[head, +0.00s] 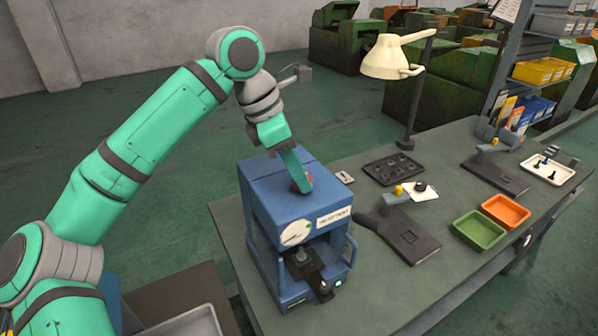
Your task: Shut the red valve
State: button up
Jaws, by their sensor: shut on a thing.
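The red valve (308,185) sits on top of a blue box-shaped machine (262,180) near the left end of the workbench. Only a little red shows around my fingers, so which way the valve is turned cannot be told. My gripper (301,183) reaches down at a tilt from the upper left and is shut on the red valve. The machine's open front holds a small black stage with a grey piece on it.
The grey-green workbench (375,285) carries a cream lamp (392,56), a black tray (393,168), dark fixtures, a green bin (479,230) and an orange bin (505,211). Shelves with yellow and blue boxes stand at the right. Bare bench lies in front of the bins.

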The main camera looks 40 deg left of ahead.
jog(key=m+g, duration=0.1)
jog(key=m, duration=0.1)
jog(key=m+h, duration=0.1)
jog(key=m, duration=0.2)
jog(key=shift+w+a+m+g, duration=0.1)
jog(key=shift+w+m+g, duration=0.05)
jog(key=shift+m+g, duration=0.2)
dwell(0.3)
jog(key=o, duration=1.1)
jog(key=shift+c, duration=0.2)
jog(key=shift+r, duration=0.1)
jog(key=v, duration=1)
jog(key=shift+a+r, duration=0.25)
jog(key=shift+a, duration=0.1)
jog(key=shift+w+d, duration=0.1)
